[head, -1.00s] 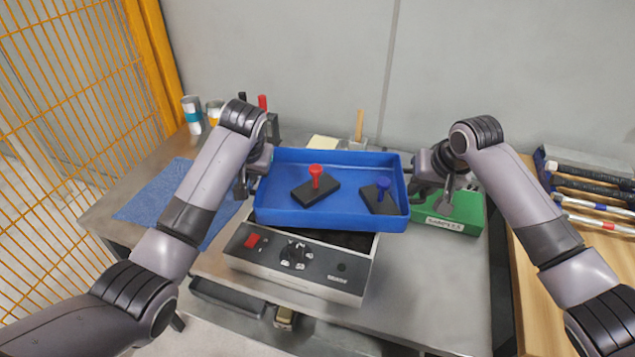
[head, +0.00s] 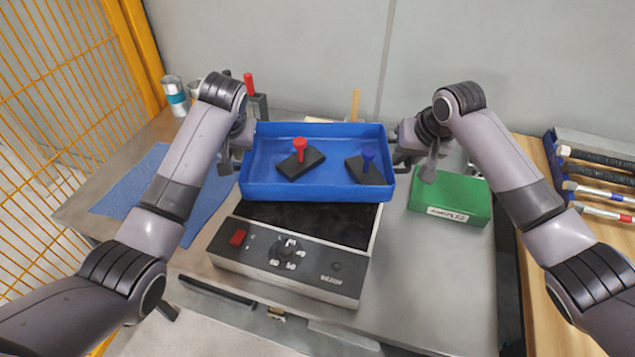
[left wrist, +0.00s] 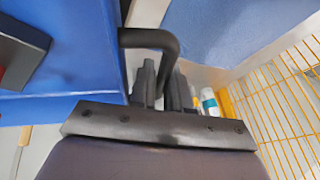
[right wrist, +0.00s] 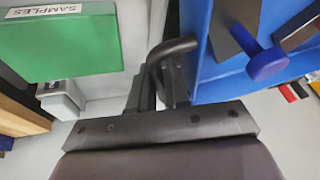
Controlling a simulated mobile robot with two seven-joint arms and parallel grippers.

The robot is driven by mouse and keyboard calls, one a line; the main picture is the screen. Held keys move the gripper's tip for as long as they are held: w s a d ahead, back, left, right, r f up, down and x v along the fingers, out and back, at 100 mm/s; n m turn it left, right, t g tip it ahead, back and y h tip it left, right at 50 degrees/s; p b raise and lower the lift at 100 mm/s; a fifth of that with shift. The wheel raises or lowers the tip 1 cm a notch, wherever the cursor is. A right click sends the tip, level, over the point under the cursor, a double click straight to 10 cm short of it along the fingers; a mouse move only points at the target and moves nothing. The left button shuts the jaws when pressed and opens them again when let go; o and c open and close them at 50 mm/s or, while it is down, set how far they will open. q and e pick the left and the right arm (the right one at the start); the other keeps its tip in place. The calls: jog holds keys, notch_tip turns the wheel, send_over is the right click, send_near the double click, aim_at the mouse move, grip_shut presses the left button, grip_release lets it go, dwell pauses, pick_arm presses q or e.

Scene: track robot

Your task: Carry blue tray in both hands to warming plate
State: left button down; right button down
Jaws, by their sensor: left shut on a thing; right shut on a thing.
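The blue tray (head: 322,192) is held between my two grippers, over the far part of the warming plate (head: 300,222). The plate has a dark top and a front panel with a red switch and a knob. In the tray lie a dark block with a red knob (head: 299,150) and a dark block with a blue knob (head: 368,162). My left gripper (left wrist: 163,85) is shut on the tray's left handle (left wrist: 150,38). My right gripper (right wrist: 163,80) is shut on the tray's right handle (right wrist: 172,48). The tray looks about level; its exact height above the plate is hard to tell.
A green box marked SAMPLES (head: 462,192) stands right of the plate, close to my right gripper. A blue cloth (head: 130,195) lies on the left. Cans (head: 174,95) stand at the back left. A tool rack (head: 595,180) is at the far right.

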pick_arm(q)
jog(key=shift+f, duration=0.1)
dwell(0.3)
